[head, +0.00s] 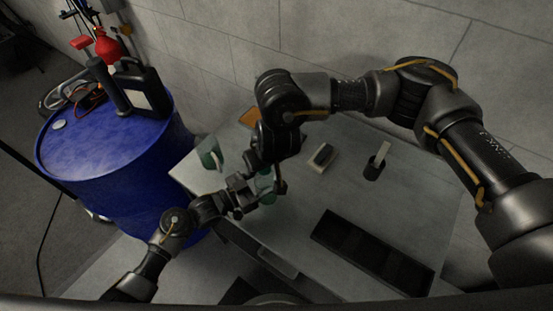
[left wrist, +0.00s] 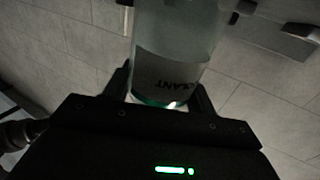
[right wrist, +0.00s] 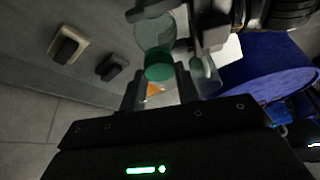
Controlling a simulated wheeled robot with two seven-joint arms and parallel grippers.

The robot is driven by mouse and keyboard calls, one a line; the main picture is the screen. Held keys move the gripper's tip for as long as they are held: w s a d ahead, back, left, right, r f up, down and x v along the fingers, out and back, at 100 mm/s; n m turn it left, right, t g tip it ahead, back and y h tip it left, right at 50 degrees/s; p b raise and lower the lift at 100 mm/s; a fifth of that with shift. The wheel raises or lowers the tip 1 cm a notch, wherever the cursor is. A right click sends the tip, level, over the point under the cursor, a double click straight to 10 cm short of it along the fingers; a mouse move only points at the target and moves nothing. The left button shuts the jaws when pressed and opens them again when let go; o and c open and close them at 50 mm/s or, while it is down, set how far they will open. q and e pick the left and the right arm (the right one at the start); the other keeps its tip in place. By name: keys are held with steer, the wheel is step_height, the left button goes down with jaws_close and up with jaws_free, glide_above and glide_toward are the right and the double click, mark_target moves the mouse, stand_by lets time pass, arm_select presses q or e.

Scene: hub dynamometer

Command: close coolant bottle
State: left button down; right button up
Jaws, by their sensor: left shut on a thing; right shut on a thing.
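The coolant bottle (head: 266,186) is clear and greenish, above the bench's left front part. My left gripper (head: 247,190) is shut on it; in the left wrist view its labelled body (left wrist: 172,45) stands between the fingers (left wrist: 160,95). The green cap (right wrist: 158,66) is in the right wrist view, between the fingertips of my right gripper (right wrist: 163,85), which is shut on it. The bottle's clear body (right wrist: 152,35) is directly behind the cap. I cannot tell whether the cap is seated on it. In the head view my right arm partly hides the bottle.
A clear jug with green (head: 210,153) stands at the bench's left edge. A blue drum (head: 105,165) stands left.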

steer(key=o, duration=0.8)
steer(key=shift+d, duration=0.2)
steer(key=shift+o, duration=0.7)
steer(key=shift+a, duration=0.1)
steer(key=shift+r, duration=2.25)
steer(key=shift+c, duration=0.3)
